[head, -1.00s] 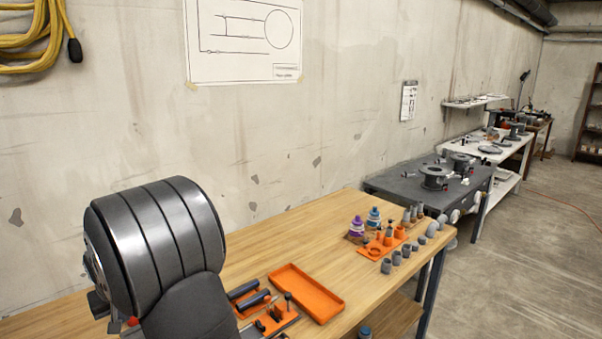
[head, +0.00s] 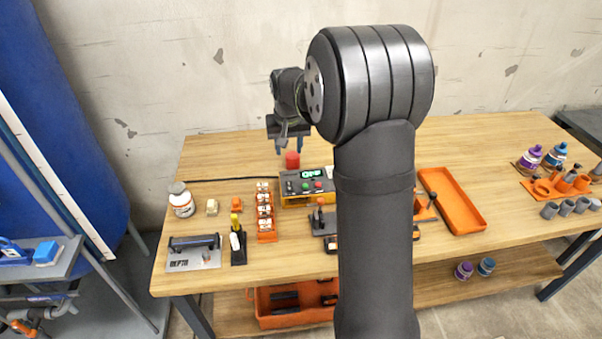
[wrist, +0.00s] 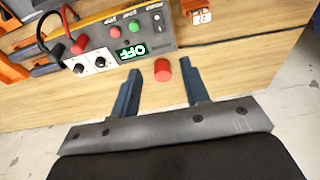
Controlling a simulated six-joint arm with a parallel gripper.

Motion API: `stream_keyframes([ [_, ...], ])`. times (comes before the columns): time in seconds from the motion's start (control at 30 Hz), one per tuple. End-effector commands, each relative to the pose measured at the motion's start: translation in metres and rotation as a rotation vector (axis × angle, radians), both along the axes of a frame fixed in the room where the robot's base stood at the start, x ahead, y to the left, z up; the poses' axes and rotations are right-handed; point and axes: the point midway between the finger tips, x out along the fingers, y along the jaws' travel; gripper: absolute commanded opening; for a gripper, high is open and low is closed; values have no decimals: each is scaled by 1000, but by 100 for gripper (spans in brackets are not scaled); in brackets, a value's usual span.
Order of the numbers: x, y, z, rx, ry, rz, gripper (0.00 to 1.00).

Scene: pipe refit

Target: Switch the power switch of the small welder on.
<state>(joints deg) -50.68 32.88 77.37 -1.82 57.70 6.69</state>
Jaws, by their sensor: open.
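The small welder is a grey box (head: 322,197) with a yellow lower edge, on the wooden bench in the head view; my arm hides its right end. Its panel (wrist: 100,42) appears upside down in the wrist view. Its lit green display (wrist: 131,51) reads OFF. Beside a green button (wrist: 134,26) and a red button (wrist: 115,31) is a small power switch (wrist: 157,19) at the panel's end; its position is unclear. My gripper (wrist: 161,80) is open above and behind the welder. A red cylinder (wrist: 161,69) shows between its fingers with gaps both sides.
Red and black cables (wrist: 60,35) plug into the welder's panel. An orange tray (head: 452,200) lies right of my arm.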

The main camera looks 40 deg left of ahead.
Motion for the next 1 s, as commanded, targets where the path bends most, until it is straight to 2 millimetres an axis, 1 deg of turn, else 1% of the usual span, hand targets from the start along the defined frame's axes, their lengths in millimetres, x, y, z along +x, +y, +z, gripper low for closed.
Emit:
stream_keyframes([
  [0.03, 4, 4, 4, -27, 27, -1, 42],
  [0.1, 7, 6, 10, -66, 68, -2, 42],
  [0.3, 9, 9, 22, -137, 144, 3, 42],
  [0.43, 9, 9, 18, -149, 156, 4, 42],
  [0.57, 8, 8, -1, -150, 157, 4, 42],
  [1.0, 8, 8, -96, -149, 156, 3, 42],
])
